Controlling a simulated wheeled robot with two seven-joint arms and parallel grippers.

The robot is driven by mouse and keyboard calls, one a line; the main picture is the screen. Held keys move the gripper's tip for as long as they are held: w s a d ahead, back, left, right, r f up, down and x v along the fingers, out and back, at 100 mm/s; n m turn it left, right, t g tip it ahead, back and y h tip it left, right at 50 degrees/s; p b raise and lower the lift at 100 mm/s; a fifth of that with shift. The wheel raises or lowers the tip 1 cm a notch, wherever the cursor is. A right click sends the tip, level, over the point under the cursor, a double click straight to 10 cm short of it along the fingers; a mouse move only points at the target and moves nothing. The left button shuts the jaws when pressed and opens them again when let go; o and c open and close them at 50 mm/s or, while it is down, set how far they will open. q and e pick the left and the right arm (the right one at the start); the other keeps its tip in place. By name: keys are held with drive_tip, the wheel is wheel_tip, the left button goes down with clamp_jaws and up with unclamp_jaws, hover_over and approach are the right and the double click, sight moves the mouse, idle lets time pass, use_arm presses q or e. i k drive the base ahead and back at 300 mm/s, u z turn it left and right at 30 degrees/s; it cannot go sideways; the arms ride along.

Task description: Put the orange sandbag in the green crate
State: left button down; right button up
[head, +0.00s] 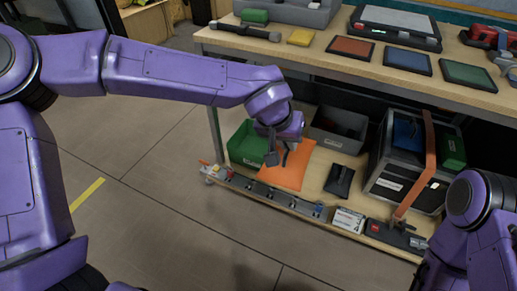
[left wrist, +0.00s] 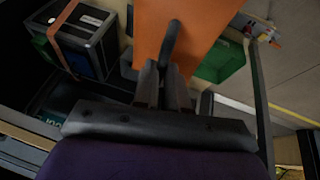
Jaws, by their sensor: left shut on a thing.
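The orange sandbag (head: 289,171) is a flat orange slab under my left gripper (head: 279,157). It also fills the top middle of the left wrist view (left wrist: 190,28), with a dark handle running to my fingers. My left gripper is shut on the sandbag at this handle. The green crate (head: 236,150) stands on the lower shelf, just left of the sandbag and partly behind my gripper. It also shows in the left wrist view (left wrist: 224,64), beside the sandbag. I cannot tell whether the sandbag touches the shelf. My right arm enters at lower right; its gripper is out of view.
A grey crate (head: 348,121) stands behind the sandbag. A black pouch (head: 339,180) and a large dark case (head: 388,181) are to its right. Small items line the shelf's front edge. The tabletop (head: 320,54) overhangs the shelf. The floor at left is clear.

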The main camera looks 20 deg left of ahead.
sight(261, 154)
drive_tip(key=z, duration=0.2)
drive_tip(key=i, duration=1)
drive_tip(key=z, duration=0.3)
